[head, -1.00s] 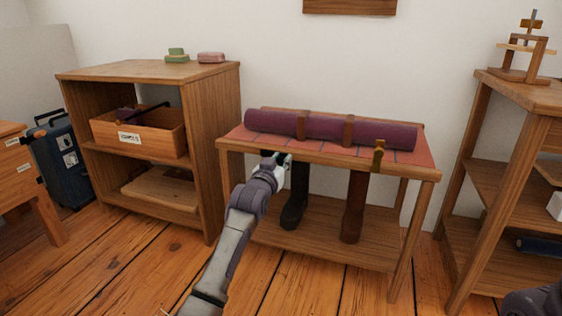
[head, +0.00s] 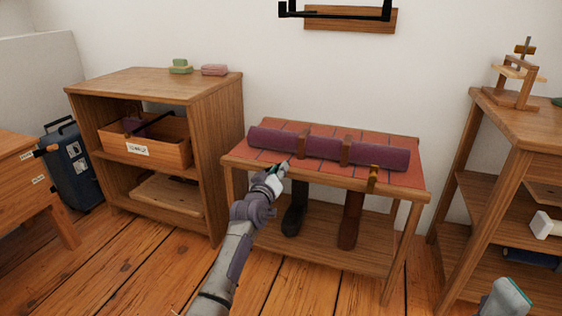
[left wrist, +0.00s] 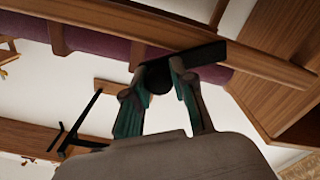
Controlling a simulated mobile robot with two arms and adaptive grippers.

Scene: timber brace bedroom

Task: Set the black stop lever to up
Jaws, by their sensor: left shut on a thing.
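In the left wrist view, the black stop lever (left wrist: 207,54) is a dark bar with a rounded end between my left fingertips (left wrist: 160,78). My left gripper is shut on it. In the head view, my left gripper (head: 280,171) is at the front left edge of the tile-topped bench (head: 398,181), and it hides most of the lever. I cannot tell from there whether the lever points up or down. A brass-coloured lever or latch (head: 373,178) sits on the bench's front edge farther right. My right gripper (head: 508,298) is partly in view at the lower right, its jaws unclear.
A purple roll (head: 325,147) with brown straps lies on the bench. A wooden cabinet (head: 150,84) is left, a shelf unit (head: 535,125) right. A black wall rack (head: 335,14) hangs above. The front floor is mostly clear.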

